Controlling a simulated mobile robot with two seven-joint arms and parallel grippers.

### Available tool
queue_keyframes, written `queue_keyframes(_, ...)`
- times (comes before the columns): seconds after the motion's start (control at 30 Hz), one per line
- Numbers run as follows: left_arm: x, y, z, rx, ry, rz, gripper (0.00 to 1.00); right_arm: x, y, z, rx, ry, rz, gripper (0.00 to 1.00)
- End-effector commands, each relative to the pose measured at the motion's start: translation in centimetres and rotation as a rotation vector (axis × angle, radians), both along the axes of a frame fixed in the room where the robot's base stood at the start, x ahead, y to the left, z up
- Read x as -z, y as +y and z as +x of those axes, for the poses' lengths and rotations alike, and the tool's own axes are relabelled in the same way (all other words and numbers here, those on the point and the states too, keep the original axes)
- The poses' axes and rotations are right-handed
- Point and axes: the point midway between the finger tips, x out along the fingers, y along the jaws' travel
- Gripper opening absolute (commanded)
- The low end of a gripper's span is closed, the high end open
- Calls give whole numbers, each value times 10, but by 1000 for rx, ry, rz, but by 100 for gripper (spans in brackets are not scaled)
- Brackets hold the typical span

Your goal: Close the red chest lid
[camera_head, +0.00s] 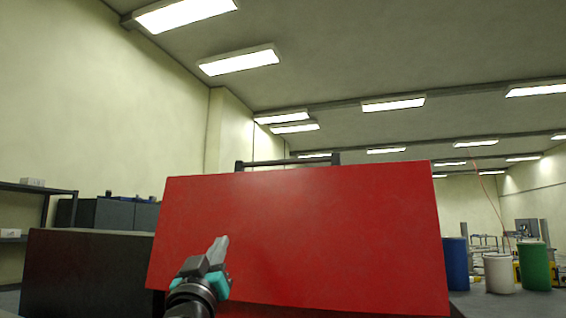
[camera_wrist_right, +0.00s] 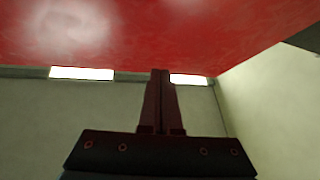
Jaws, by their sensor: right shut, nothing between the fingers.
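The red chest lid (camera_head: 330,225) fills the middle of the head view as a large, raised, tilted red panel. A dark handle bar (camera_head: 285,162) shows along its top edge. My right gripper (camera_head: 221,243) is shut and empty, in front of the lower left part of the lid. In the right wrist view, the shut fingers (camera_wrist_right: 159,75) reach toward the red lid surface (camera_wrist_right: 140,30) across the top; I cannot tell whether they touch it. The chest body is mostly hidden behind the lid and arm. My left gripper is not in view.
A dark box (camera_head: 85,270) stands left of the lid, with dark cabinets (camera_head: 118,214) and a shelf (camera_head: 38,188) behind. At right are a blue barrel (camera_head: 456,264), a white barrel (camera_head: 499,273) and a green barrel (camera_head: 535,266) on the floor.

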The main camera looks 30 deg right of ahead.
Motion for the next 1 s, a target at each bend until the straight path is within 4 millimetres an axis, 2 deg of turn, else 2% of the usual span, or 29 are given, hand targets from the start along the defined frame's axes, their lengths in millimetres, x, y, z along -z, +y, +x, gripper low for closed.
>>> queue_keyframes(0.03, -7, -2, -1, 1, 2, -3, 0, -38, -9, -22, 36, -68, 21, 0)
queue_keyframes(0.1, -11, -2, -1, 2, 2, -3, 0, -70, -21, -47, 81, -135, 41, 0)
queue_keyframes(0.2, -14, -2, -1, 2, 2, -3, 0, -96, -32, -71, 124, -194, 65, 0)
queue_keyframes(0.3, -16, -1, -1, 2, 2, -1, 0, -107, -38, -80, 143, -217, 74, 0)
queue_keyframes(0.47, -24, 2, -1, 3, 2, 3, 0, -118, -48, -73, 146, -220, 75, 0)
queue_keyframes(0.9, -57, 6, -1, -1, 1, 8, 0, -163, -95, -32, 143, -219, 74, 0)
queue_keyframes(0.97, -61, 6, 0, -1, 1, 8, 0, -167, -100, -26, 141, -218, 74, 0)
queue_keyframes(1.0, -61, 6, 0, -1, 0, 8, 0, -163, -106, -22, 144, -216, 71, 0)
